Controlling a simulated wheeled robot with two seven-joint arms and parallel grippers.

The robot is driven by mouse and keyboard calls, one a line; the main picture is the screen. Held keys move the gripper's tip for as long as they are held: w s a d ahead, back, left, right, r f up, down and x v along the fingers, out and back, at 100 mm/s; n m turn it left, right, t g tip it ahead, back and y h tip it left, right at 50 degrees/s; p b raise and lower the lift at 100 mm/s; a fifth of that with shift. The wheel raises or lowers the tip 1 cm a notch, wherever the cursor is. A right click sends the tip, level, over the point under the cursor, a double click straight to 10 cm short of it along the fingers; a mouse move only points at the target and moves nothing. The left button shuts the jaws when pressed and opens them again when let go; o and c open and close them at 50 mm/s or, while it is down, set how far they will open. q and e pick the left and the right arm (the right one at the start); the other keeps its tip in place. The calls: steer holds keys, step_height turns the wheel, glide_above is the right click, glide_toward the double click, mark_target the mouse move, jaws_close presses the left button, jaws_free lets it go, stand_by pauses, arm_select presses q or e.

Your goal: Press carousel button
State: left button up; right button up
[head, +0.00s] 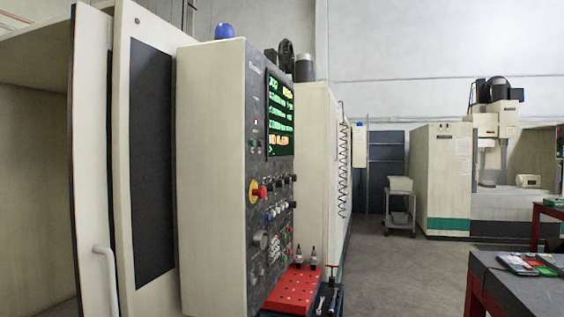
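A cream machine cabinet with a dark control panel (258,230) stands left of centre, its face turned to the right and seen at a steep angle. The panel has a lit screen (282,115) with green and orange text. Below it are a red knob on a yellow disc (254,191), several small buttons and knobs, and a grey dial (260,239). Small green buttons (254,143) sit left of the screen. I cannot tell which one is the carousel button. Neither of my grippers is in view.
A red perforated tray (293,290) with tool holders juts out below the panel. A door with a handle (104,262) is at left. A dark-topped table (522,283) stands at lower right. A grey cart (400,208) stands at the back. The middle floor (405,270) is clear.

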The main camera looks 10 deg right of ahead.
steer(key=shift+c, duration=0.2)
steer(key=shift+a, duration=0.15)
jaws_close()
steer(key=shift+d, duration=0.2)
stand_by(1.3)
